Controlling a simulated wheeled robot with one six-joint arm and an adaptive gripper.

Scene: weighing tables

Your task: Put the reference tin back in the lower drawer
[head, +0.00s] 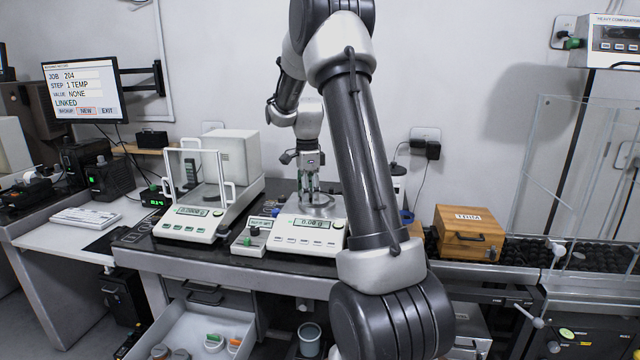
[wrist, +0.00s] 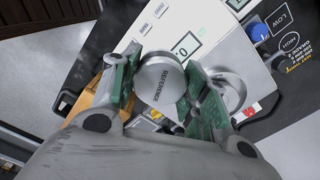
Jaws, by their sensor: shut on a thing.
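The reference tin (wrist: 160,80) is a round silver tin with REFERENCE printed on its side, seen in the wrist view. My gripper (wrist: 161,92) is shut on it, with a green-padded finger on each side. In the head view my gripper (head: 309,190) is over the pan of the middle balance (head: 304,237), whose display reads 0.00 g. The tin is too small there to make out clearly. The lower drawer (head: 178,336) is pulled open below the table at bottom left, under a shut drawer front (head: 203,293).
The open drawer holds an orange item (head: 234,343), a green item (head: 213,338) and some round tins near its front. A glass-shielded balance (head: 196,212) stands left of the middle one. A wooden box (head: 470,232) stands right. My arm hides part of the table.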

